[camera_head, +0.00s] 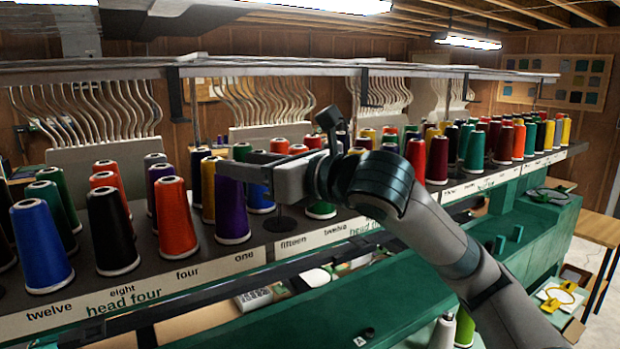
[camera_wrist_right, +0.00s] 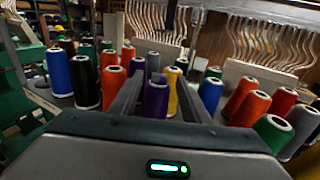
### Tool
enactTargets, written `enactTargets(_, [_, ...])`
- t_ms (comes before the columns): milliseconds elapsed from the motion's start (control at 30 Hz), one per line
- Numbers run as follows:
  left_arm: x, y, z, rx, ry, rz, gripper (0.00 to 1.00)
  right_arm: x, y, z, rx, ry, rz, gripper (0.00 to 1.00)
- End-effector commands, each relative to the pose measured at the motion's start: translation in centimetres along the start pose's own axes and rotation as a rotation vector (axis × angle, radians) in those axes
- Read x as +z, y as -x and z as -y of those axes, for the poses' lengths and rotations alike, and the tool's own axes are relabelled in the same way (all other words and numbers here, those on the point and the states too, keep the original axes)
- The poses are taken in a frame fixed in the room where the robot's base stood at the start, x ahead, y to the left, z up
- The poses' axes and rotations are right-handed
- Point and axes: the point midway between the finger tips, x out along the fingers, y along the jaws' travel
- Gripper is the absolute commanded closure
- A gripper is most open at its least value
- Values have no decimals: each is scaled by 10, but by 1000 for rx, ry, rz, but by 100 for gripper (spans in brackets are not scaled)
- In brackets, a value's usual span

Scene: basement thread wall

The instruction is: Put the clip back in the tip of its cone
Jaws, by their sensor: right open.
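Thread cones stand in rows on a labelled rack. My right gripper (camera_head: 228,160) is open, reaching left at the height of the cone tops. A purple cone (camera_head: 232,212) stands just below its fingers. In the right wrist view the purple cone (camera_wrist_right: 156,98) and a yellow cone (camera_wrist_right: 171,88) show between the two spread fingers (camera_wrist_right: 160,76). Nothing is seen held. I cannot make out the clip in either view, nor which cone tip is its own. My left gripper is not in view.
A blue cone (camera_head: 40,245), a black cone (camera_head: 112,232) and an orange cone (camera_head: 176,216) stand left of the gripper. A grey rail (camera_head: 280,66) runs above the rack. The rack's front edge (camera_head: 200,271) has number labels. A green machine body (camera_head: 300,322) lies in front.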

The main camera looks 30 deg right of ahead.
Motion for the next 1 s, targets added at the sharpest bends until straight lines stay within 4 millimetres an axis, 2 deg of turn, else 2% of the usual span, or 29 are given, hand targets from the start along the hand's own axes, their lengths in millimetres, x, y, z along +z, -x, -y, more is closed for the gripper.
enactTargets(567, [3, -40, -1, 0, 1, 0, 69, -4, 101, 1, -5, 5, 3, 58])
enactTargets(700, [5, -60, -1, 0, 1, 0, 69, -5, 116, 0, -2, 3, 3, 58])
enactTargets(1000, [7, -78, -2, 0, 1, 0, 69, -3, 148, 0, -1, 1, 0, 58])
